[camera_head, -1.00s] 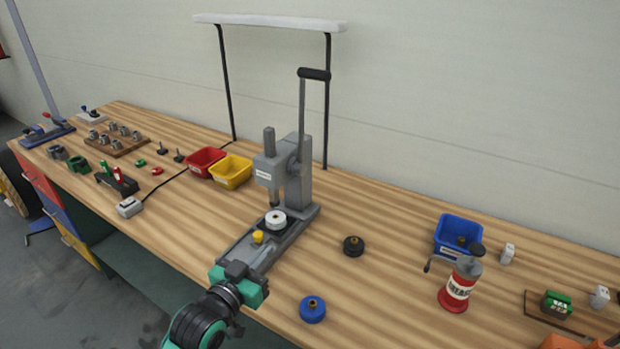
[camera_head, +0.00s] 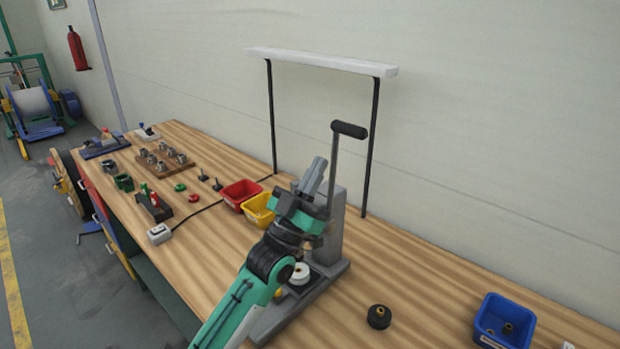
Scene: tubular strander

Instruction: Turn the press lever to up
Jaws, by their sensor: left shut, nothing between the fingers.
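The press (camera_head: 329,236) is a grey stand on the wooden bench, partly hidden behind my left arm. Its press lever (camera_head: 335,165) is a thin bar with a black grip (camera_head: 349,130) at the top; it stands upright, leaning slightly. My left gripper (camera_head: 314,176) is shut and empty, in front of the press head and left of the lever. I cannot tell whether it touches the press. A white round part (camera_head: 300,273) sits on the press base below my arm. My right gripper is out of view.
A red bin (camera_head: 240,194) and a yellow bin (camera_head: 258,210) stand left of the press. A lamp frame (camera_head: 372,145) rises behind. The bench between press and blue bin is mostly clear.

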